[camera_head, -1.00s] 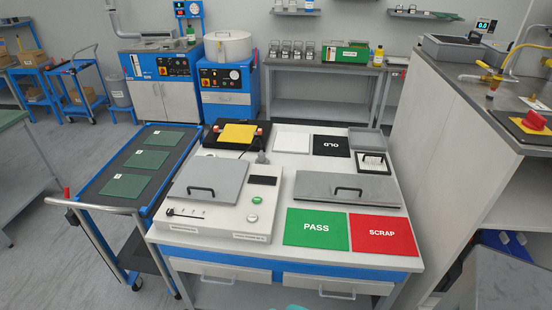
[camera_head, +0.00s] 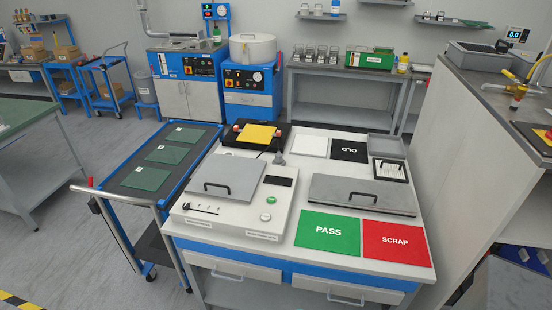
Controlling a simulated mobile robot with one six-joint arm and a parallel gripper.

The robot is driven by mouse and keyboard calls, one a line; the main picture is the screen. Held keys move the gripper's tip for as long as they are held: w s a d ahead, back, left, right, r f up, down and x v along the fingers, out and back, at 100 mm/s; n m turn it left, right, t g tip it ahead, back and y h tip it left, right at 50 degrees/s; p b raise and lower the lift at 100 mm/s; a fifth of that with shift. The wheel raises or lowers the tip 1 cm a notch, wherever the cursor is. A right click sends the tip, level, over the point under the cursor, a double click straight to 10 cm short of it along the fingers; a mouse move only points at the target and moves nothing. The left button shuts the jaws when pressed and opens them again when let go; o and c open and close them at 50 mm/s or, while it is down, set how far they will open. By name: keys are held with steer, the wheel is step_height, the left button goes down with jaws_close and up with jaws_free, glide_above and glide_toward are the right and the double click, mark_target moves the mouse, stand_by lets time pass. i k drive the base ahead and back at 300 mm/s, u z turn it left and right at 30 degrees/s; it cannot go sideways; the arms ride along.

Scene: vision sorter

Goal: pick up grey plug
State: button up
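A small grey piece (camera_head: 279,158) that looks like the grey plug stands on the white table (camera_head: 293,262), just behind the white test unit (camera_head: 284,206) with the black display. It is near the front right of the black fixture (camera_head: 234,142) that holds a yellow board (camera_head: 256,136). Its fine shape is too small to tell. My gripper is not in view.
A blue cart (camera_head: 200,153) with green boards stands close at left.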

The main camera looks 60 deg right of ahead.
mark_target(278, 160)
steer(key=u, duration=0.05)
steer(key=i, duration=0.9)
steer(key=z, duration=0.05)
